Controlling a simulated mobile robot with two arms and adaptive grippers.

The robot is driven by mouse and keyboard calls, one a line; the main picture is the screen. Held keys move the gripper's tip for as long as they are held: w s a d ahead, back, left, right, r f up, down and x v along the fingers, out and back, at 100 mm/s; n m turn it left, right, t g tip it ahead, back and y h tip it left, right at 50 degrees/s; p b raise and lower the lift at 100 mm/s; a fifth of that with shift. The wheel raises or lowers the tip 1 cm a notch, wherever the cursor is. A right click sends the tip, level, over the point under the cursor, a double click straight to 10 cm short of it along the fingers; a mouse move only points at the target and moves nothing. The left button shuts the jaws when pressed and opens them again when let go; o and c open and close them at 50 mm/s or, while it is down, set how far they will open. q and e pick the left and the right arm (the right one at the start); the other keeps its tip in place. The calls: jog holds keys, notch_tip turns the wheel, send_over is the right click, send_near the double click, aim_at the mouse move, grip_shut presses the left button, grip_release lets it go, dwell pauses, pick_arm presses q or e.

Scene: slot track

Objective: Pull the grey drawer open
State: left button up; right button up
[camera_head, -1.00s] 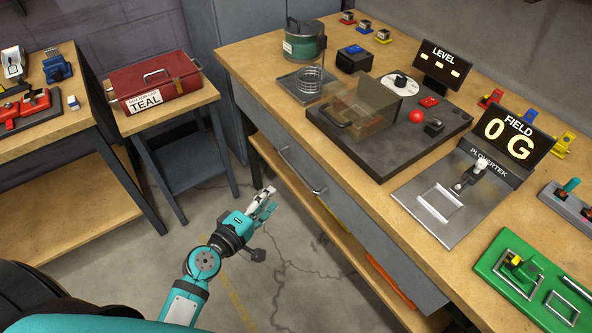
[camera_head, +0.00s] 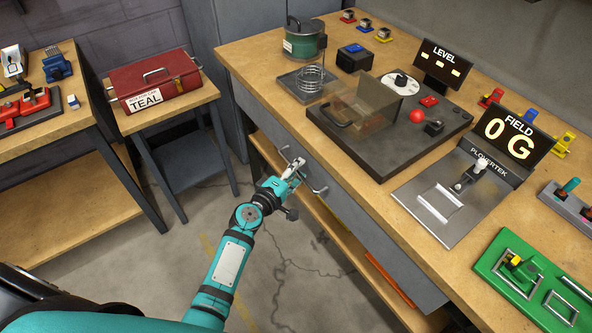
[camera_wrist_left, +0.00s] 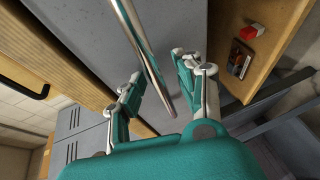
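The grey drawer (camera_head: 365,216) is under the edge of the right-hand workbench, and its front looks flush with the bench. Its metal bar handle (camera_head: 319,190) is partly hidden by my left gripper (camera_head: 294,166), which is at the drawer front. In the left wrist view the handle (camera_wrist_left: 142,47) runs between the two spread fingers of my left gripper (camera_wrist_left: 159,72). The gripper is open, and neither finger clearly presses on the bar. The grey drawer front (camera_wrist_left: 88,32) lies behind the handle. My right gripper is not in view.
The workbench top (camera_head: 255,62) carries a dark device panel (camera_head: 405,150) and a steel plate (camera_head: 400,200) above the drawer. A lower wooden shelf (camera_head: 345,240) runs below it. The floor (camera_head: 310,285) in front is open. A red toolbox (camera_head: 170,88) stands on a side table.

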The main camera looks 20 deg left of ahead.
pick_arm(q)
jog(key=shift+c, duration=0.2)
grip_shut()
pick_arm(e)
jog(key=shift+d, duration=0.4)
